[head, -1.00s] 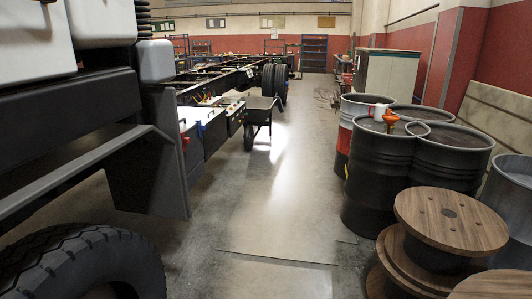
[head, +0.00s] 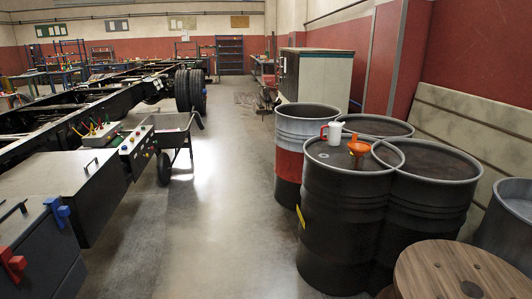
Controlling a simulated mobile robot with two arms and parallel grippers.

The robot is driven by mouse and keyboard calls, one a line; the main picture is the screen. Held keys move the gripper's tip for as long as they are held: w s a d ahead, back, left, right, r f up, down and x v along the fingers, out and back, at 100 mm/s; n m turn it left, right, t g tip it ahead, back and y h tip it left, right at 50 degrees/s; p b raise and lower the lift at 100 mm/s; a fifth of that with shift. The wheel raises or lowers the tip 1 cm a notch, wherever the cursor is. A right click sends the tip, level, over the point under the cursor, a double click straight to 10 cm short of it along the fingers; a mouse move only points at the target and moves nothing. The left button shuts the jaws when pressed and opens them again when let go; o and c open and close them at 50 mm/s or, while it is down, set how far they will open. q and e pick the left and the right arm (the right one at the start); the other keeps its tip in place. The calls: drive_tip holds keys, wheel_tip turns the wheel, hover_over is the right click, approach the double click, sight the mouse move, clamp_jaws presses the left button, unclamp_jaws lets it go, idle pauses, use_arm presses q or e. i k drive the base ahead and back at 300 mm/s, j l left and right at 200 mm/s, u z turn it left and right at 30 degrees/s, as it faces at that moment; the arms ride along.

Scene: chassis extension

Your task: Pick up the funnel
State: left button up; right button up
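An orange funnel (head: 359,147) stands on the lid of the front black drum (head: 345,215), near its right rim, in the head view. A white jug with a red handle (head: 333,132) is just behind and to the left of the funnel, on the drums. Neither of my grippers is in view.
More drums (head: 435,180) stand close around the front one, and a grey and red drum (head: 300,150) is behind it at left. A wooden cable reel (head: 455,270) is at the lower right. A truck chassis (head: 80,115) and a wheelbarrow (head: 175,135) line the left. The floor (head: 220,220) between is clear.

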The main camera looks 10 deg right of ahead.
sight(358, 149)
drive_tip(key=i+z, duration=0.15)
drive_tip(key=i, duration=0.4)
drive_tip(key=i+j+z, duration=0.1)
drive_tip(key=i, duration=0.45)
drive_tip(key=i+j+z, duration=0.15)
drive_tip(key=i, duration=0.35)
